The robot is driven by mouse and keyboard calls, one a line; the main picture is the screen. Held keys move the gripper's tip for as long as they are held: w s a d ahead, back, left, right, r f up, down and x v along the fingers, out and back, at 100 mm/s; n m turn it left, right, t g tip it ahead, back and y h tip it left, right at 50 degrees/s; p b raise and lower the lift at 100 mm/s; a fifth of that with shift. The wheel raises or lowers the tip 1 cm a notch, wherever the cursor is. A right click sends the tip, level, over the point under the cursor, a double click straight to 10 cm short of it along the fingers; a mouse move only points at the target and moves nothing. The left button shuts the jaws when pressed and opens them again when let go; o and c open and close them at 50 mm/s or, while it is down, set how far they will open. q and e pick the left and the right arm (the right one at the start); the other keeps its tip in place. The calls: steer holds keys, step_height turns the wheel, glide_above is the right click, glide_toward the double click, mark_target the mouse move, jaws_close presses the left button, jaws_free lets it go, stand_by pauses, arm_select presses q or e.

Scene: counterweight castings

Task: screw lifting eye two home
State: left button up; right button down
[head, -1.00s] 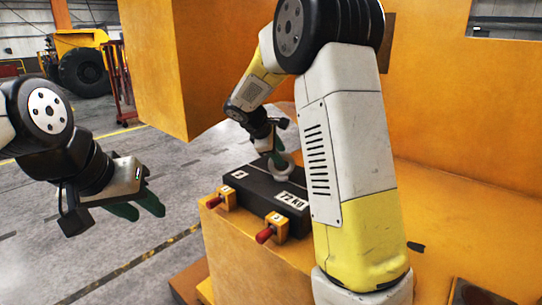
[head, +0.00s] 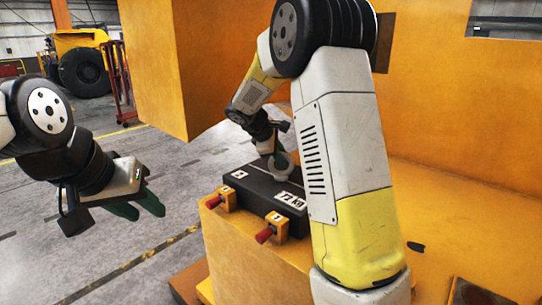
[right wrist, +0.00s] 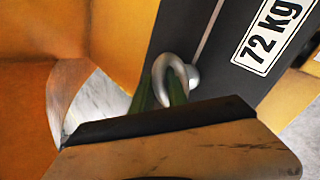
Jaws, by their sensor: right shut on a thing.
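A dark casting (head: 262,188) marked 72 kg lies on the orange ledge; it also shows in the right wrist view (right wrist: 222,62). A grey metal lifting eye (head: 283,165) stands on its top. In the right wrist view the eye (right wrist: 172,68) shows as a ring at the casting, between green fingertips. My right gripper (head: 273,156) is shut on the eye. The eye's thread and its seat are hidden, so I cannot tell any gap there. My left gripper (head: 138,208) hangs empty at the left, its green fingers apart, well away from the casting.
Two orange clamps with red handles, one at the left (head: 226,199) and one at the right (head: 272,230), stand along the casting's near side. An orange wall (head: 450,110) rises behind and an orange block (head: 155,70) overhangs at the upper left. Open floor lies below my left gripper.

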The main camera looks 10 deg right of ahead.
steer(key=shift+m, duration=0.3)
steer(key=m+g+h, duration=0.1)
steer(key=m+g, duration=0.1)
steer(key=m, duration=0.1)
steer(key=shift+w, duration=0.15)
steer(key=shift+r+m+g+h, duration=0.1)
steer(key=shift+m+g+h, duration=0.3)
steer(key=shift+m+g, duration=1.3)
steer(key=shift+m+t, duration=0.3)
steer(key=shift+m, duration=0.1)
steer(key=c, duration=1.3)
jaws_free()
steer(key=v, duration=0.7)
steer(key=shift+a+r, duration=0.25)
